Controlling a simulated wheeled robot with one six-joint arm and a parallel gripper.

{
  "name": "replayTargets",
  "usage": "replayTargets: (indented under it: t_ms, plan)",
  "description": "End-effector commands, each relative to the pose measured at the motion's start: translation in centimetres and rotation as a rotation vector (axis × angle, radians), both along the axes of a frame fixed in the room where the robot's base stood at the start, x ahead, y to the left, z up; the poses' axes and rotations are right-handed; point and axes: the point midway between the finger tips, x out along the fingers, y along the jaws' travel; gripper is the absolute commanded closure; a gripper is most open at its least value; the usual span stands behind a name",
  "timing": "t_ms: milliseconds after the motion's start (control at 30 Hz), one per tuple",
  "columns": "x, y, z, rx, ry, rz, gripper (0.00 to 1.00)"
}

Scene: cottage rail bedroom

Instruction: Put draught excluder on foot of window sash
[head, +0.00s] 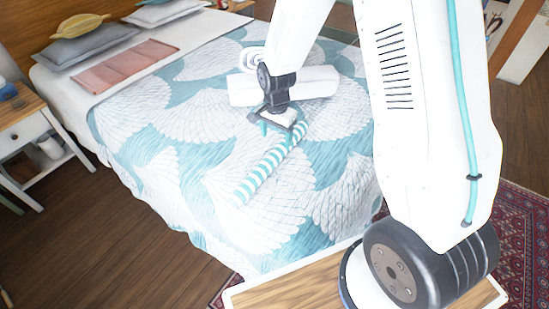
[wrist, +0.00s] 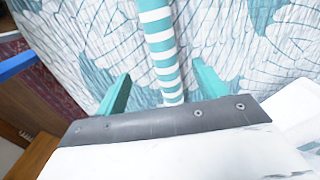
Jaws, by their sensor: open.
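The draught excluder (head: 262,172) is a long teal-and-white striped roll lying on the bed in the head view. In the wrist view the draught excluder (wrist: 162,45) runs from the top edge down between my two teal fingers. My gripper (head: 281,130) is over its far end, with its fingers apart on either side of the roll. In the wrist view my gripper (wrist: 160,90) is open, with a gap between each finger and the striped cloth. The far end of the roll is partly hidden by my gripper. I see no window sash in either view.
The bed (head: 180,185) has a leaf-patterned teal and white cover. White rolled bedding (head: 310,83) lies behind my gripper. Pillows (head: 90,42) and a pink cloth (head: 128,65) are at the head end. A bedside table (head: 25,125) stands left. A red rug (head: 520,235) lies at right.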

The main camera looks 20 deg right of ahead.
Motion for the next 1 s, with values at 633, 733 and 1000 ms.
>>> replayTargets:
  t_ms: [633, 733, 1000]
  plan:
    - [0.2, 0.4, -7.4, 0.0, 0.002, 0.001, 0.29]
    - [0.3, 0.4, -7.4, 0.0, 0.002, 0.001, 0.29]
    - [0.3, 0.4, -7.3, 0.0, 0.001, 0.001, 0.76]
